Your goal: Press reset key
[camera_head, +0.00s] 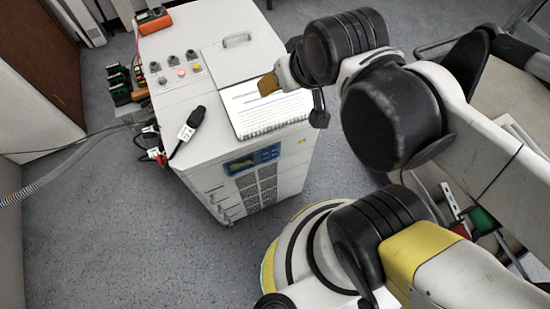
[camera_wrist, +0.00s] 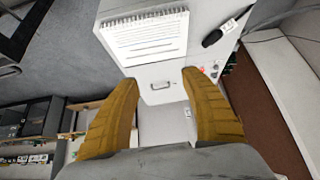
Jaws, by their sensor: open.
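The white cabinet (camera_head: 212,120) carries a group of round knobs and buttons on its top, among them a red button (camera_head: 181,72). A blue panel (camera_head: 253,158) with a small display and keys is on its front face. I cannot read which key is marked reset. My gripper (camera_head: 268,84) is above the cabinet top, over the far edge of a spiral notebook (camera_head: 270,110), right of the buttons. In the wrist view my gripper (camera_wrist: 158,76) shows two yellow-brown fingers spread apart with nothing between them. The buttons (camera_wrist: 212,70) are partly hidden behind the right finger there.
A black cable connector (camera_head: 190,124) with a white tag lies on the cabinet's left side. A grey handle (camera_head: 237,40) stands on a lid at the back. An orange device (camera_head: 154,20) sits at the far corner. Green-black devices (camera_head: 119,84) hang on the left. Floor in front is clear.

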